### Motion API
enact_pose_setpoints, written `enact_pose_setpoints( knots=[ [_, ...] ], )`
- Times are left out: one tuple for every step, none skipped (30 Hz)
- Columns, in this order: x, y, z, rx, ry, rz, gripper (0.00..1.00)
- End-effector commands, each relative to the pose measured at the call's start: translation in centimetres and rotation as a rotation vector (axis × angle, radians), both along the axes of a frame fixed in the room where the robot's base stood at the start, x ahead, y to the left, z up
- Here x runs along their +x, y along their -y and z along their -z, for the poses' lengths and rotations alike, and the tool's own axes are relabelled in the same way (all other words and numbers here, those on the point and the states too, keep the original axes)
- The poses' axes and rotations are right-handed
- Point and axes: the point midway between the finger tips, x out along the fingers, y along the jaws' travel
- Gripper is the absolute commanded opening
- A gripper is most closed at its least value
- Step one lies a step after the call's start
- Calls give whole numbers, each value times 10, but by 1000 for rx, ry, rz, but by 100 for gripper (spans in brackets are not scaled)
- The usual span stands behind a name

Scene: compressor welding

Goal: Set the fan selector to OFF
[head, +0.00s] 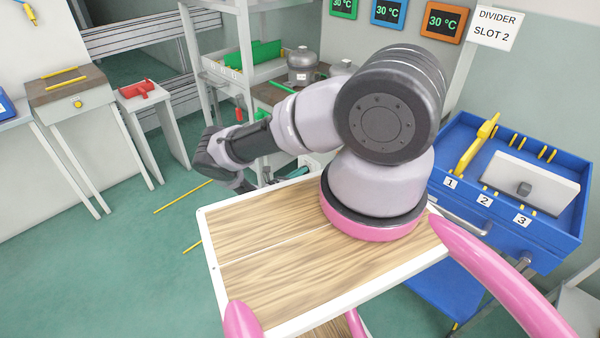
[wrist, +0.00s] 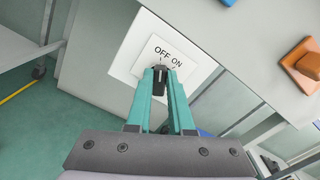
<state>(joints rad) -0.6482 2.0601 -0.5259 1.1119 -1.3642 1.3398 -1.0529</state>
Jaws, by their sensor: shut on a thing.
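The fan selector (wrist: 160,70) shows in the wrist view as a small dark knob on a white plate (wrist: 188,64) marked OFF on the left and ON on the right. My gripper (wrist: 160,78) has its two teal fingers shut on the knob, one on each side. The fingers hide part of the knob, so I cannot tell for sure which mark it points to. In the head view my arm reaches down to the left past the wooden top, and the selector is not clearly visible there.
In the wrist view an orange block (wrist: 302,62) and a blue piece (wrist: 228,2) sit on the grey surface near the plate. In the head view a blue cart (head: 465,196) with numbered slots stands right, and a wooden-topped table (head: 270,265) lies in front.

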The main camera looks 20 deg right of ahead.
Motion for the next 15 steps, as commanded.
enact_pose_setpoints(
  knots=[
    [0,-1,0,-2,-10,0,0],
    [0,-1,0,-4,-16,0,0],
    [0,-1,0,-7,-23,0,0],
    [0,-1,0,-8,-27,0,0],
    [0,-1,0,-9,-30,0,0],
    [0,-1,0,-11,-33,-1,0],
    [1,-1,0,-11,-34,0,0],
    [0,-1,0,-13,-36,-1,0],
    [0,-1,0,-13,-37,-1,0],
    [0,-1,0,-13,-38,-2,0],
    [0,-1,0,-13,-38,-2,0],
    [1,-1,0,-12,-38,-1,0],
    [1,-1,0,-12,-38,-1,0],
    [1,-1,0,-13,-38,-2,0],
    [1,-1,0,-13,-38,-2,0]
  ],
)
